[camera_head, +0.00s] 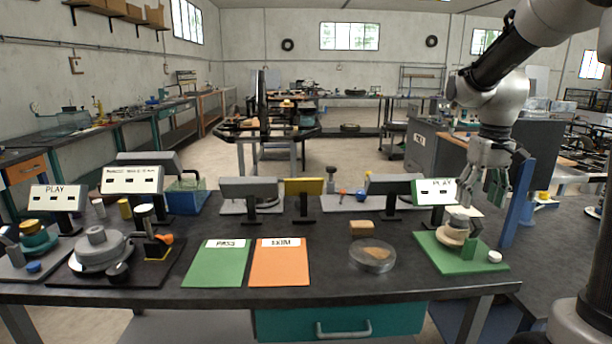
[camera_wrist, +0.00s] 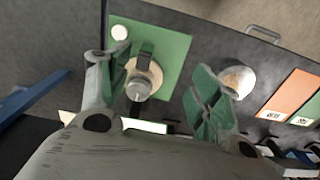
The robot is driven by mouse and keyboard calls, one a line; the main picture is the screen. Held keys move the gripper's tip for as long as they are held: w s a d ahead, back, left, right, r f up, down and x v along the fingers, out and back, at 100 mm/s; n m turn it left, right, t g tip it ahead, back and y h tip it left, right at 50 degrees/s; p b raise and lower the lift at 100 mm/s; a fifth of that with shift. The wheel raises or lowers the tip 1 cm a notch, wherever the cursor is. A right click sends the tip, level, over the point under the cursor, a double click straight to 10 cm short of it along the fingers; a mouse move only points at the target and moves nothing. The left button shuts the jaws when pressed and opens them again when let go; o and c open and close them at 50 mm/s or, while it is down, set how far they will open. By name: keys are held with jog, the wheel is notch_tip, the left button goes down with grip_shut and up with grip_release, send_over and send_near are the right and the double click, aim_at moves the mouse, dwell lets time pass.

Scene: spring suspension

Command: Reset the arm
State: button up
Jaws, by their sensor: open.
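My arm comes in from the upper right of the head view. My gripper (camera_head: 498,190) points down above the right part of the dark workbench (camera_head: 330,218), open and empty. In the wrist view my gripper (camera_wrist: 160,85) shows its two green-padded fingers spread wide apart. Between and beyond them lies the green base plate (camera_wrist: 178,62) with a round tan and grey part (camera_wrist: 140,80) on it. In the head view that green plate (camera_head: 440,262) bears the stacked round part (camera_head: 455,232), a green block and a white knob. The gripper is apart from it, above and slightly behind.
A blue upright post (camera_head: 517,204) stands close right of the gripper. A PLAY sign (camera_head: 436,192) stands just left of it. A clear dish (camera_head: 372,258), orange card (camera_head: 280,263) and green card (camera_head: 217,264) lie left. Several fixtures and signs fill the bench's left and back.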

jog(key=s+a+r+t, duration=0.1)
jog(key=s+a+t, duration=0.1)
jog(key=s, duration=0.9)
jog(key=s+a+r+t, duration=0.2)
jog(key=s+a, duration=0.1)
jog(key=s, duration=0.7)
jog(key=shift+s+r, duration=0.15)
jog(key=shift+s, duration=0.2)
